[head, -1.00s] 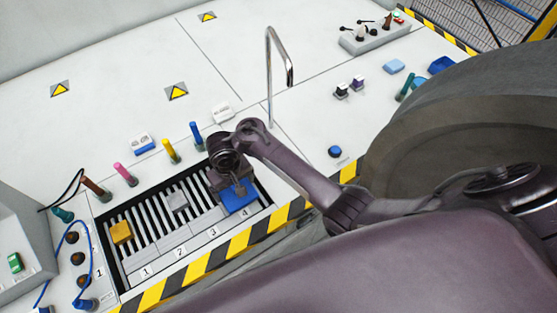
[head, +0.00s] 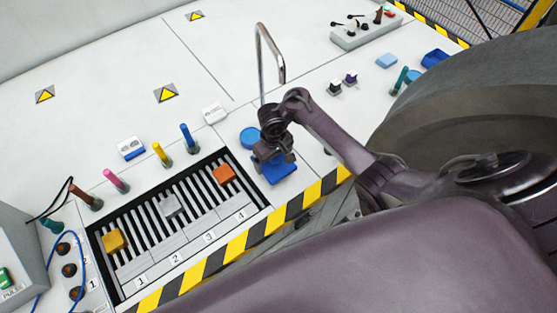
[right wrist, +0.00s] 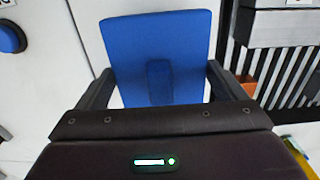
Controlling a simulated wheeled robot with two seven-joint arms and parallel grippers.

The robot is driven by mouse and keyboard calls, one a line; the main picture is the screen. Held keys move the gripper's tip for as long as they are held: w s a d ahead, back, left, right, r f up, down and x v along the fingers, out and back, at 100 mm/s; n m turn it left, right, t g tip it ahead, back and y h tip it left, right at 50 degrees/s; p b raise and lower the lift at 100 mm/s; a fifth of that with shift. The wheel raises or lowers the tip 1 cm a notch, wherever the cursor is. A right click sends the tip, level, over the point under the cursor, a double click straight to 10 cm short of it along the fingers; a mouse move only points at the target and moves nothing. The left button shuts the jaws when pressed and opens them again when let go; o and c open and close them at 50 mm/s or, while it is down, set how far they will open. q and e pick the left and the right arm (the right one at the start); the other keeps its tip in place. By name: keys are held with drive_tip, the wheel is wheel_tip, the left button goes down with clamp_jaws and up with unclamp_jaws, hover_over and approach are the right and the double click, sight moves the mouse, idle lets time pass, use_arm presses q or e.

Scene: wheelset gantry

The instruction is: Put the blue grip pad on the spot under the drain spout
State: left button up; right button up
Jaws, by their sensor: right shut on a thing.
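The blue grip pad (head: 275,171) is a flat blue block held in my right gripper (head: 272,158), to the right of the slotted rack. In the right wrist view the pad (right wrist: 155,35) fills the space ahead of the fingers, its raised middle part between them. A gap beneath it cannot be judged. The drain spout (head: 261,65) is a thin, bent metal pipe behind the gripper. A flat round blue disc (head: 250,137) lies left of the gripper, near the spout's foot; I cannot tell whether it is the spot. My left gripper is not in view.
The slotted rack (head: 190,253) holds a yellow block (head: 115,240), a grey block (head: 170,205) and an orange block (head: 224,174). Coloured pegs stand behind it. A large dark wheel (head: 450,130) fills the right.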

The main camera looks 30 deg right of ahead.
sight(279, 162)
drive_tip(key=shift+w+d, duration=0.1)
drive_tip(key=shift+d, duration=0.85)
drive_tip(key=shift+f+b, duration=0.5)
drive_tip(key=shift+f, duration=1.25)
drive_tip(key=shift+f, duration=0.1)
drive_tip(key=o, duration=0.8)
wheel_tip(279, 162, up, 8)
drive_tip(key=p, duration=0.3)
drive_tip(key=shift+f, duration=0.1)
